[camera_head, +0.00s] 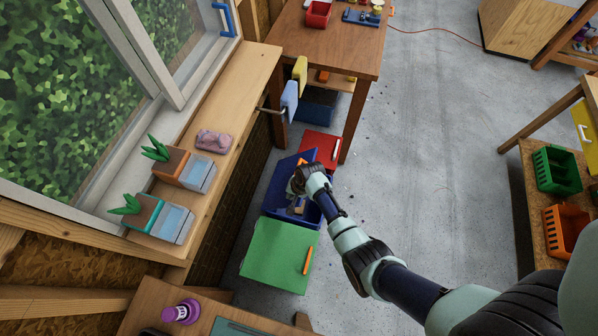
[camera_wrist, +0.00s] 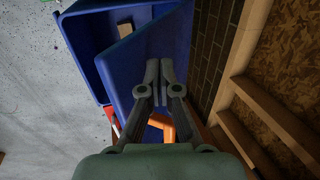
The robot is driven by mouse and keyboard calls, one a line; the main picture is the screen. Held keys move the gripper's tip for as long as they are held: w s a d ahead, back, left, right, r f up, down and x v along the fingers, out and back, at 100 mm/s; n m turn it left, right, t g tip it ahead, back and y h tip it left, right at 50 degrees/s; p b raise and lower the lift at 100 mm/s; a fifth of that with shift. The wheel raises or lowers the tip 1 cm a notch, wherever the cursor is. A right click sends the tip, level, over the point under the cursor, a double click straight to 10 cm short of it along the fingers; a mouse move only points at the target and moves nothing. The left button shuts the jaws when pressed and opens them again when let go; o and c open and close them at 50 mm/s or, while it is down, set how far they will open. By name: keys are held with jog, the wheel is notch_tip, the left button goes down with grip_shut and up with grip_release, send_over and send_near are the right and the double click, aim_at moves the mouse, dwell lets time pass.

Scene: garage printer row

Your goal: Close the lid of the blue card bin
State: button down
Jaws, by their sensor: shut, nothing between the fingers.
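The blue card bin (camera_head: 272,204) stands on the floor between the red-topped and green-topped bins. Its lid is open, and card pieces (camera_head: 299,207) show inside. In the wrist view, the bin (camera_wrist: 84,42) is at the upper left and the raised blue lid (camera_wrist: 152,40) slopes up beside it. An orange handle (camera_wrist: 160,124) shows near the lid, partly hidden by my fingers. My gripper (camera_head: 300,180) is over the bin by the lid. In the wrist view my gripper's fingers (camera_wrist: 160,66) are shut and empty, in front of the lid; contact cannot be told.
The green-topped bin (camera_head: 272,255) is nearer and the red-topped bin (camera_head: 320,146) farther. A wall and window ledge (camera_head: 222,120) run along the left. A wooden table (camera_head: 330,45) stands beyond. Open concrete floor (camera_head: 420,150) lies to the right.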

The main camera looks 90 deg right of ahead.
aim_at(298, 199)
jog(key=shift+s+a+f, duration=0.2)
jog(key=shift+s+f, duration=0.35)
jog(key=shift+s, duration=0.1)
jog(key=shift+s+a+f, duration=0.2)
jog(key=shift+s+f, duration=0.3)
jog(key=shift+s, duration=0.15)
jog(key=shift+s+a+r+p, duration=0.1)
jog(key=shift+s+r+p, duration=0.45)
jog(key=shift+r+p, duration=0.35)
jog(key=s+r+p, duration=0.1)
jog(key=p, duration=0.1)
jog(key=s+a+r+p, duration=0.1)
jog(key=shift+s+r+p, duration=0.3)
jog(key=shift+s+p, duration=0.05)
jog(key=shift+s, duration=0.05)
